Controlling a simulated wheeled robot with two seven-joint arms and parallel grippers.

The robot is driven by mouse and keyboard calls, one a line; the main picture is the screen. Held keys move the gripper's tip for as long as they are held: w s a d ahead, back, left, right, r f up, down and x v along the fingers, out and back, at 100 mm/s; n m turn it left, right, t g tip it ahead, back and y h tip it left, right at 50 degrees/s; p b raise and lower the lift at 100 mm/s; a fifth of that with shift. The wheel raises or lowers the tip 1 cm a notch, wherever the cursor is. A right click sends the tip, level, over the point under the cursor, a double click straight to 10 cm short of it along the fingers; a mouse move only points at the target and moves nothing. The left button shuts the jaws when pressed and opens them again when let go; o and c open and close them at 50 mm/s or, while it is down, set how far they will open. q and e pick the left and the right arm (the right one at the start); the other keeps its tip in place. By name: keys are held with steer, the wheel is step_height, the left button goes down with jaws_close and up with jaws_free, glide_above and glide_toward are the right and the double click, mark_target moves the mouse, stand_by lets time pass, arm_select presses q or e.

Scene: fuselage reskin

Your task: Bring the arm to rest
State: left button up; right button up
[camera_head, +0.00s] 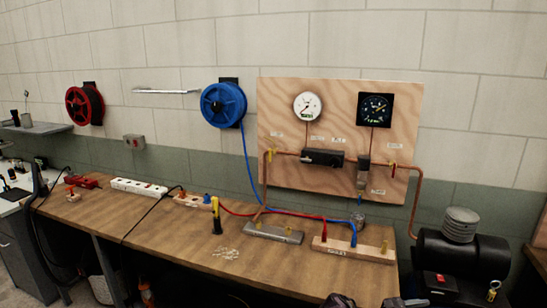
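The wooden workbench (180,225) runs along the wall. On it lie a wooden block (340,249) with red and blue leads and brass fittings, a grey metal bar (273,233), and a yellow-and-black tool (216,216) standing upright. No gripper is seen touching any of these.
A wooden panel (280,110) with two gauges and copper piping is on the wall. Red (84,105) and blue (223,104) hose reels hang left of it. A black compressor (460,253) stands right. Power strips (139,187) and cables lie along the bench's left. The front middle is mostly clear.

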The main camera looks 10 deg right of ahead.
step_height(320, 180, down, 20)
steer(key=m+t+y+b, duration=0.3)
steer(key=m+t+b, duration=0.1)
steer(key=t, duration=0.3)
steer(key=s+a+f+m+t+y+b, duration=0.1)
steer(key=s+a+f+y, duration=0.2)
steer(key=f, duration=0.5)
steer(key=s+a+f+m+t+y+b, duration=0.1)
steer(key=s+a+f+m+y, duration=0.15)
steer(key=f, duration=0.65)
steer(key=s+a+f+m+g+y+b, duration=0.2)
steer(key=s+a+f+y, duration=0.3)
steer(key=s+a+f, duration=0.6)
arm_select(q)
step_height(320, 180, down, 10)
steer(key=w+b, duration=0.1)
steer(key=shift+w+r, duration=0.2)
arm_select(e)
steer(key=s+a+f+m+g+y, duration=0.1)
steer(key=s+a+f, duration=0.2)
steer(key=s, duration=0.5)
steer(key=s+a+f+m+g+y, duration=0.1)
steer(key=s+a+f+g+y, duration=0.1)
steer(key=s, duration=0.6)
steer(key=s+a+f+m+g+y, duration=0.1)
steer(key=s+a+f+m, duration=0.1)
steer(key=s, duration=0.6)
step_height(320, 180, down, 2)
steer(key=shift+a+f, duration=0.15)
steer(key=shift+a, duration=0.65)
